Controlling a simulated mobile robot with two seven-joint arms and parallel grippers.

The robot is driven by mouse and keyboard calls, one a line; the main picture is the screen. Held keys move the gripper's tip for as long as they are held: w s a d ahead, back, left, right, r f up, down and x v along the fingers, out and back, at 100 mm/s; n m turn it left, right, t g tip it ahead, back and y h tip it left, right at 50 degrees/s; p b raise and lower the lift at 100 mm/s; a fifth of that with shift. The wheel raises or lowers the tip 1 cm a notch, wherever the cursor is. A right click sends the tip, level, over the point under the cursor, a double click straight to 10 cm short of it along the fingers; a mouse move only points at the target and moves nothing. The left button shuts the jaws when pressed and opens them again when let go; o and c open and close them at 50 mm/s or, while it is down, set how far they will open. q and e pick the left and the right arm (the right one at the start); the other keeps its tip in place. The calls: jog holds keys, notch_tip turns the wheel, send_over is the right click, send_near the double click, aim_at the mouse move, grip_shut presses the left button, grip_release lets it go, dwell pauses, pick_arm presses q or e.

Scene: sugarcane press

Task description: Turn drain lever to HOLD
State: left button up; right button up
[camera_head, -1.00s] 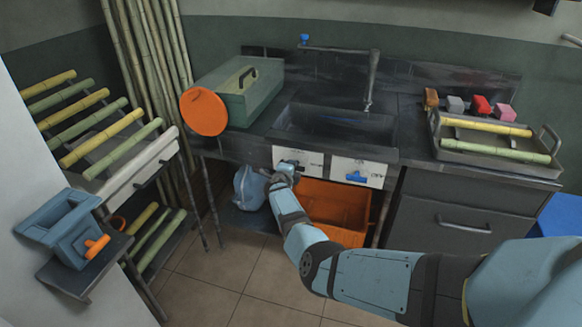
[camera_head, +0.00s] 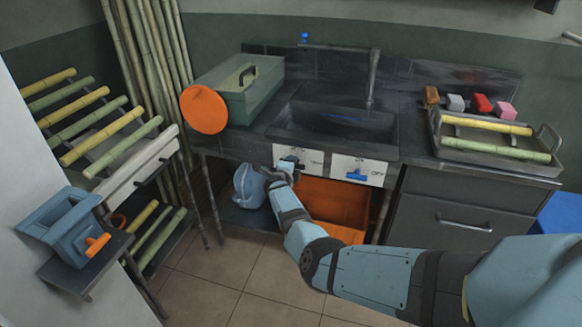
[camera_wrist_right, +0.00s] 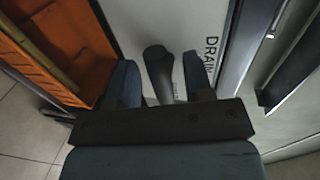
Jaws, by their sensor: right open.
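The drain lever (camera_wrist_right: 158,70) is a dark handle on a white panel lettered DRAIN in the right wrist view. It stands between the two fingers of my right gripper (camera_wrist_right: 160,82), which is open, with a finger on each side. Whether a finger touches the lever is unclear. In the head view, my right gripper (camera_head: 284,170) is at the left white panel (camera_head: 312,158) under the sink and partly covers the lever. The lever's setting cannot be read clearly. My left gripper is not in view.
A second white panel (camera_head: 374,168), with a blue lever (camera_head: 356,176) and OFF lettering, sits to the right. An orange bin (camera_head: 335,208) stands below the panels. A light blue jug (camera_head: 247,186) is left of my right gripper.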

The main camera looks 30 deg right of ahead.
pick_arm(q)
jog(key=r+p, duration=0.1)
jog(key=p, duration=0.2)
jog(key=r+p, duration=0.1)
jog(key=p, duration=0.3)
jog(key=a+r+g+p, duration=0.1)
jog(key=p, duration=0.2)
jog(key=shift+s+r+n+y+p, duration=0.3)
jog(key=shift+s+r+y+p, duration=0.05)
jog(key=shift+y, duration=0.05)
pick_arm(e)
jog(key=v, duration=1.3)
jog(key=shift+s+a+r, duration=0.15)
jog(key=shift+s+a, duration=0.1)
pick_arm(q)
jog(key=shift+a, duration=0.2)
